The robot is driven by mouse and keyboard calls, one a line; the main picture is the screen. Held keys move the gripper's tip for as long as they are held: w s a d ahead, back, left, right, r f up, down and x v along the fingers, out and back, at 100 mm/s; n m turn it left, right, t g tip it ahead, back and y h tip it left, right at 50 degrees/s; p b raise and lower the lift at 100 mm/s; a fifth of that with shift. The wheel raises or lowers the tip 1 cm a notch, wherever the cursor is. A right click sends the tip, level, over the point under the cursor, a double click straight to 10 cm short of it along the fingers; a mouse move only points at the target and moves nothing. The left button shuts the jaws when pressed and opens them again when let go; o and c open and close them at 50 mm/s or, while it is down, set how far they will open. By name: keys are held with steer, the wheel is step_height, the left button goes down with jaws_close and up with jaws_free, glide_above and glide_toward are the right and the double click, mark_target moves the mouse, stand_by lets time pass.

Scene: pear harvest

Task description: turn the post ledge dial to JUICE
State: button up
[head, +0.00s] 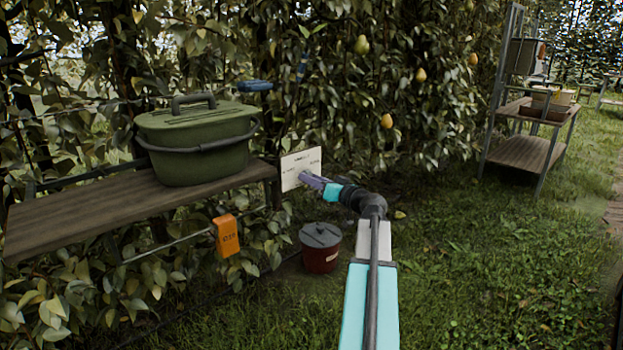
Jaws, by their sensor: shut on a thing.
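The dial's white panel (301,160) stands upright at the right end of the wooden ledge, with small dark lettering too small to read. My gripper (306,178) reaches in from the right, with its fingers at the lower middle of the panel. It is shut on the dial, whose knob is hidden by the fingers. Which marking the dial points at cannot be told.
A green lidded pot (197,145) stands on the wooden ledge (100,212) to the left. An orange tag (227,236) hangs below the ledge. A dark red lidded bucket (320,258) stands on the grass beneath my gripper. A shelf rack (530,152) is at the right; open grass lies before it.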

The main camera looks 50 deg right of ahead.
steer(key=shift+w+r+m+p, duration=0.1)
steer(key=shift+r+m+p, duration=0.05)
steer(key=shift+m+p, duration=4.25)
steer(key=shift+r+m+p, duration=0.15)
steer(key=shift+m+p, duration=3)
steer(key=shift+m, duration=2.45)
steer(key=o, duration=1)
steer(key=shift+o, duration=0.2)
steer(key=shift+f, duration=0.1)
steer(key=s+a+p, duration=0.1)
steer(key=s, duration=1.3)
steer(key=shift+p, duration=0.3)
steer(key=shift+w, duration=0.1)
